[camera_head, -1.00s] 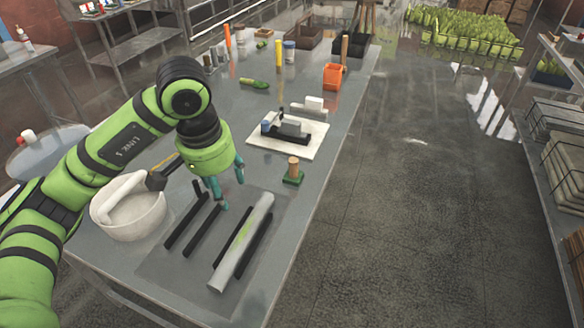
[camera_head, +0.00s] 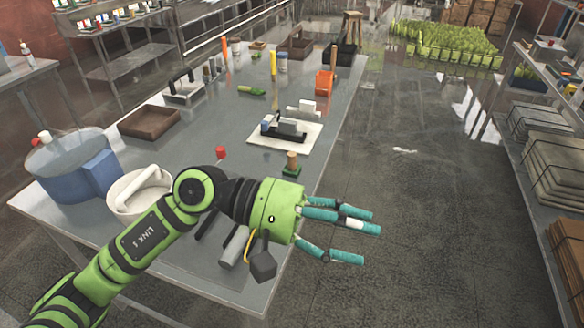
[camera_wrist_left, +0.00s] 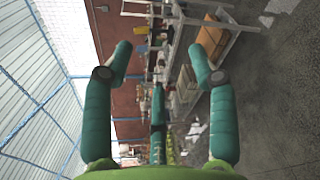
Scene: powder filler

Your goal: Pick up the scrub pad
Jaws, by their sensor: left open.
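What looks like the scrub pad, a small green block with a wooden knob (camera_head: 291,165), stands upright near the right edge of the grey table (camera_head: 212,133), just in front of a white board. My left gripper (camera_head: 345,232) is open and empty, with its teal fingers spread and pointing right, past the table edge over the floor. It is nearer to me and to the right of the pad, not touching it. The left wrist view shows the spread fingers (camera_wrist_left: 160,65) with nothing between them; I cannot make out the pad there. My right gripper is out of view.
A white board (camera_head: 258,141) carries a small black and grey device. A white bucket (camera_head: 128,200), a blue container (camera_head: 80,175) and a brown tray (camera_head: 150,121) stand on the left. A grey cylinder (camera_head: 234,246) is partly behind my arm.

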